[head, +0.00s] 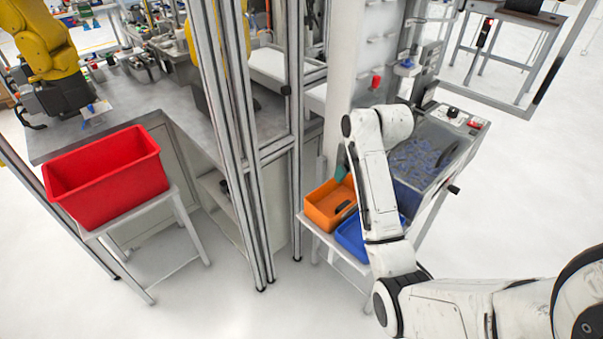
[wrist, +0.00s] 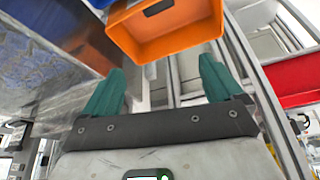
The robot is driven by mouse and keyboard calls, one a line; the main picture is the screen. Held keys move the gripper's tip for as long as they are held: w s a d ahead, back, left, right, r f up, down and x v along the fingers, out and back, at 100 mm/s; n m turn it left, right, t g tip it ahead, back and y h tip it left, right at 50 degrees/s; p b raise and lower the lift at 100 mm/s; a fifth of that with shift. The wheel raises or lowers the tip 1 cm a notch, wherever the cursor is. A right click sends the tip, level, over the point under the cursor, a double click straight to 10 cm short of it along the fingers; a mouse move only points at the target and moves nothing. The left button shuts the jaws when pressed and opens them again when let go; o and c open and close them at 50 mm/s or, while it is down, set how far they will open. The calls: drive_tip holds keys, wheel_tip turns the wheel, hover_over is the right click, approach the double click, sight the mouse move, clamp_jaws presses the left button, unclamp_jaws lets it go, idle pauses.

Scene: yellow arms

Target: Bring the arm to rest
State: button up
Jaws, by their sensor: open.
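My white arm (head: 376,185) reaches out from the lower right in the head view, with its elbow low and its forearm rising to a bent wrist. My gripper (head: 342,162) shows only as a bit of green finger behind the forearm, close to the orange bin (head: 320,205). In the wrist view both green fingers of my gripper (wrist: 160,78) are spread apart with nothing between them. The orange bin (wrist: 127,40) lies beyond the fingertips there.
A blue bin (head: 352,240) stands beside the orange bin, partly hidden by my forearm. A machine with a tray of blue parts (head: 425,150) is to the right. Metal posts (head: 230,150) and a red bin (head: 105,175) on a stand are left. Floor in front is clear.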

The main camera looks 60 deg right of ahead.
drive_tip(key=shift+n+y, duration=0.5)
drive_tip(key=shift+n, duration=0.1)
drive_tip(key=a+f, duration=0.1)
drive_tip(key=a, duration=0.2)
drive_tip(key=a+f, duration=0.2)
drive_tip(key=a, duration=0.1)
drive_tip(key=w+a+f, duration=0.1)
drive_tip(key=a, duration=0.2)
drive_tip(key=shift+f, duration=0.35)
drive_tip(key=s+a+f+n+g+y, duration=0.1)
drive_tip(key=s+a+f, duration=0.2)
drive_tip(key=a, duration=0.6)
drive_tip(key=s+a+f+n+g, duration=0.1)
drive_tip(key=s+a+f, duration=0.2)
drive_tip(key=a, duration=0.5)
drive_tip(key=s+a+f+n+g, duration=0.1)
drive_tip(key=s+a+n, duration=0.1)
drive_tip(key=s+a, duration=0.5)
drive_tip(key=shift+s, duration=1)
drive_tip(key=shift+f, duration=0.1)
